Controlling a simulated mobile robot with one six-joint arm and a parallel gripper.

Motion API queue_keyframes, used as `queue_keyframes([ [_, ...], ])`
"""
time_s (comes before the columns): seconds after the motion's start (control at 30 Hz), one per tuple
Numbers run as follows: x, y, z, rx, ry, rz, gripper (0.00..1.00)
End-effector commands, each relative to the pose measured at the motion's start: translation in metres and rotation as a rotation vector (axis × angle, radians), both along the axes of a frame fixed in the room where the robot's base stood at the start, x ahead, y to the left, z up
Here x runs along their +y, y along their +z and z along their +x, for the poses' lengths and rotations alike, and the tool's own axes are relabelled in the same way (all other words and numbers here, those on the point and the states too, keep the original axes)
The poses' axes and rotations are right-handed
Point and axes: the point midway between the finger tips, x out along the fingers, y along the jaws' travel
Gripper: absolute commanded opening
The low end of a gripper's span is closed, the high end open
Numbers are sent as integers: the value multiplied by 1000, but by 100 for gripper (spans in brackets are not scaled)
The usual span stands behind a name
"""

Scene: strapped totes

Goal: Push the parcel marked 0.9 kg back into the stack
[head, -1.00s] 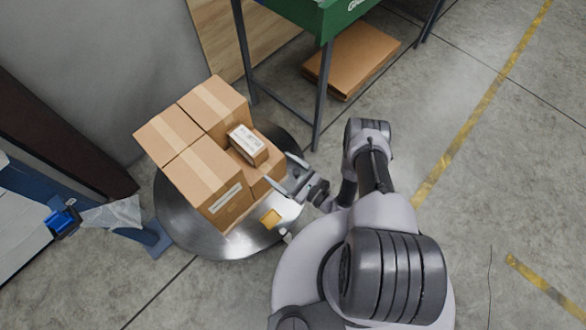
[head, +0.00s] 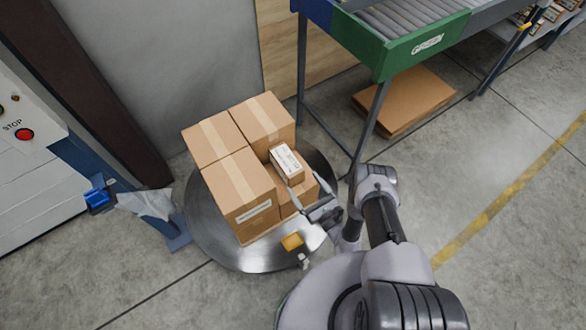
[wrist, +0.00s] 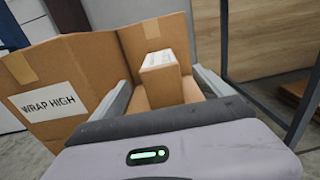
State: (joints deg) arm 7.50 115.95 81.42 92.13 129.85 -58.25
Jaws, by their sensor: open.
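The small brown parcel (head: 287,164) has a white label on top; its print is too small to read. It sits on a lower brown carton at the front right of the stack (head: 238,185), against taller taped cartons. My gripper (head: 309,190) is open at the stack's near right side, close to the parcel. In the wrist view the parcel (wrist: 162,77) stands ahead, between the lines of my two spread fingers (wrist: 166,88). Whether a finger touches it I cannot tell. My gripper body hides the lower carton's bottom.
The stack stands on a round metal turntable (head: 215,238). A yellow block (head: 292,242) is at its near edge. A green-ended roller conveyor (head: 420,45) stands at the back right, with a flat carton (head: 405,98) beneath. A blue post base (head: 172,228) is left. Floor at right is clear.

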Motion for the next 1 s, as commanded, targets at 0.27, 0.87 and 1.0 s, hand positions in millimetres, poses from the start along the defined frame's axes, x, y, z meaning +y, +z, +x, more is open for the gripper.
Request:
queue_keyframes([
  [0.27,31,-5,47,-3,4,-1,89],
  [0.87,52,-1,82,1,0,1,89],
  [1.0,52,-1,81,1,0,1,69],
])
